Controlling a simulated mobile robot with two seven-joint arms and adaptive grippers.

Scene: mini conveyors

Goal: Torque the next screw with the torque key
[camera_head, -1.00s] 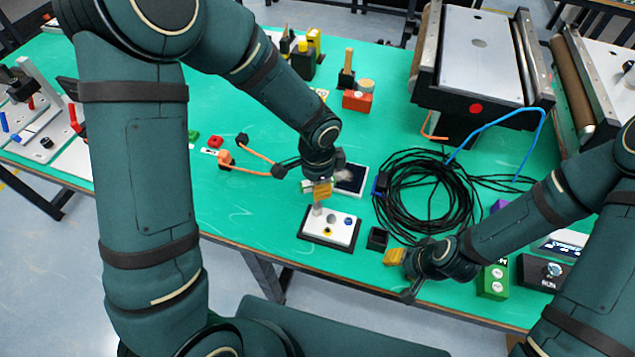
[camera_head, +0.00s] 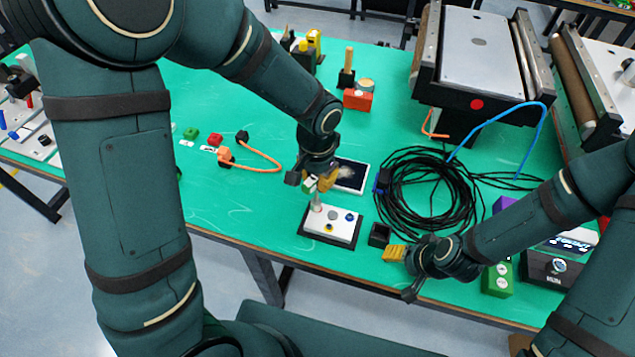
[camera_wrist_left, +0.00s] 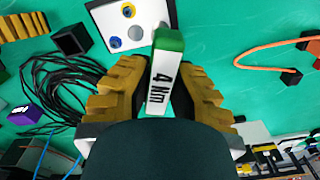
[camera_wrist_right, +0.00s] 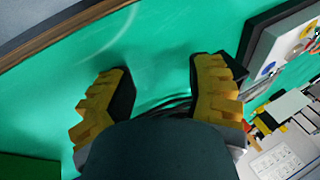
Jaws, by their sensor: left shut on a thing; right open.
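My left gripper (camera_head: 322,181) is shut on the torque key (camera_wrist_left: 162,85), a white handle with a green end marked "4 Nm". In the head view, the key's green and white part (camera_head: 309,184) shows at the fingers, above the screw block (camera_head: 345,235). The block is white on a black base, with blue, yellow and grey round spots on top. My right gripper (camera_wrist_right: 162,75) is open and empty over the green table's near edge.
A coil of black cable (camera_head: 425,195) lies right of the block. A green button box (camera_head: 497,280) stands near my right arm. Bare table lies left of the block.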

